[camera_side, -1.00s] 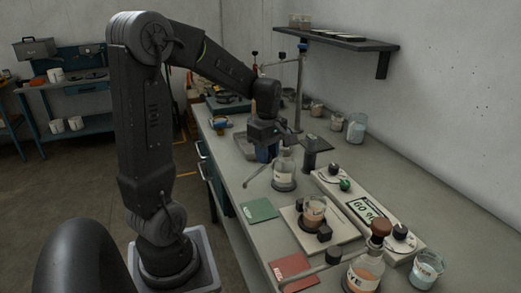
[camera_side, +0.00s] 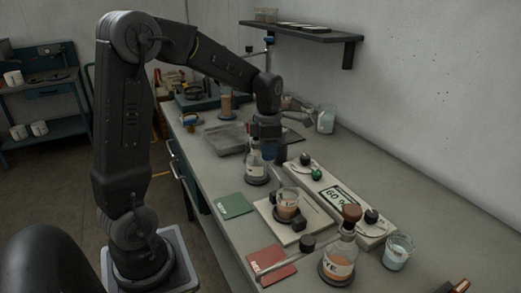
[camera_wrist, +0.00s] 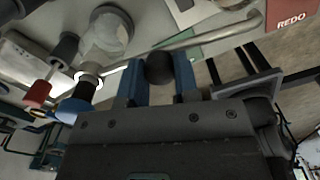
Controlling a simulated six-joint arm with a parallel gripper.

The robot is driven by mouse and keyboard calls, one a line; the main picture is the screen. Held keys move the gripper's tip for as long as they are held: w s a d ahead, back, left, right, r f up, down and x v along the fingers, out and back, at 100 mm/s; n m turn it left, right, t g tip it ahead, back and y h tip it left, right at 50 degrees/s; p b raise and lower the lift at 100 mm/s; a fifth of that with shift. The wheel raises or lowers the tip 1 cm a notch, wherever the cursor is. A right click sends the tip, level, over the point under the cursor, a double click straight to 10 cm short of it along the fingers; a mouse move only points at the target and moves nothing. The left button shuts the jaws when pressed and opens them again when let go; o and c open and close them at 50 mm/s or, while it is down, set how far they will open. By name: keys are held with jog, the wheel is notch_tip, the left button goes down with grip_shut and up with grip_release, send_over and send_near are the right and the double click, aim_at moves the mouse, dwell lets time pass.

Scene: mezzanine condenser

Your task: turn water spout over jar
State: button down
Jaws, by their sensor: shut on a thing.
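My gripper (camera_wrist: 158,85) is shut on a dark round knob (camera_wrist: 160,67), held between its blue fingers. The metal water spout (camera_wrist: 212,35) runs from beside the knob to the right in the wrist view, its bent tip near the green and red cards. A clear round glass vessel (camera_wrist: 106,34) lies left of the fingers there. In the side view my gripper (camera_side: 265,152) is low over the bench, overlapping a labelled glass jar (camera_side: 256,172). I cannot make out the spout or whether its tip is over the jar there.
A green card (camera_side: 233,205) and a red card (camera_side: 272,264) lie along the front edge. A beaker (camera_side: 287,204) stands on a pale plate. A grey tray (camera_side: 224,138) lies left of my gripper.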

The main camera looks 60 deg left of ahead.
jog(key=shift+w+n, duration=0.5)
jog(key=c, duration=0.8)
grip_release()
jog(key=shift+c, duration=0.2)
jog(key=shift+r, duration=0.1)
notch_tip(320, 180, up, 14)
jog(key=shift+f, duration=0.2)
